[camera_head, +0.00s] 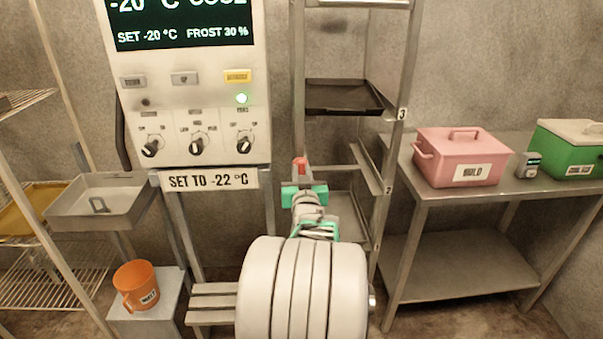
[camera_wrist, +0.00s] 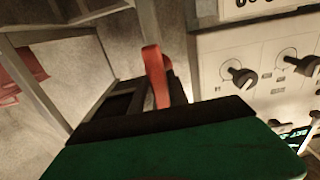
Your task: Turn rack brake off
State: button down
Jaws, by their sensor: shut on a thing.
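The rack (camera_head: 397,140) is a tall metal frame with numbered levels, right of the control panel. A red brake lever (camera_head: 300,166) stands up at the rack's left post. My gripper (camera_head: 302,187), with green fingers, is shut on the lever, whose red tip sticks out above the fingers. In the wrist view the red lever (camera_wrist: 155,72) rises from behind the black edge of my gripper's finger (camera_wrist: 165,122). The lever's lower part and pivot are hidden by my gripper.
A control panel (camera_head: 190,110) with knobs and a display reading -20 °C stands left of the rack. A dark tray (camera_head: 342,97) sits on the rack. At right, a steel table (camera_head: 410,172) carries a pink box (camera_head: 461,150) and a green box (camera_head: 565,150). An orange mug (camera_head: 138,284) stands lower left.

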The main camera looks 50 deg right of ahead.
jog(key=shift+f+b, duration=0.15)
jog(key=shift+b, duration=0.3)
jog(key=n+b, duration=0.1)
jog(key=b, duration=0.1)
jog(key=n+b, duration=0.1)
jog(key=b, duration=0.2)
jog(key=shift+w+f+n, duration=0.1)
jog(key=shift+f+n, duration=0.15)
jog(key=shift+n, duration=0.05)
jog(key=n+b, duration=0.2)
jog(key=b, duration=0.2)
jog(key=n+b, duration=0.3)
jog(key=b, duration=0.2)
jog(key=shift+w+a+f, duration=0.1)
jog(key=shift+a+f, duration=0.05)
jog(key=shift+a, duration=0.05)
jog(key=n+b, duration=0.4)
jog(key=b, duration=0.2)
jog(key=shift+w+n, duration=0.1)
jog(key=shift+n, duration=0.3)
jog(key=n+b, duration=0.3)
jog(key=shift+a+b, duration=0.1)
jog(key=shift+b, duration=0.25)
jog(key=shift+n, duration=0.3)
jog(key=shift+r, duration=0.2)
jog(key=c, duration=1.3)
grip_release()
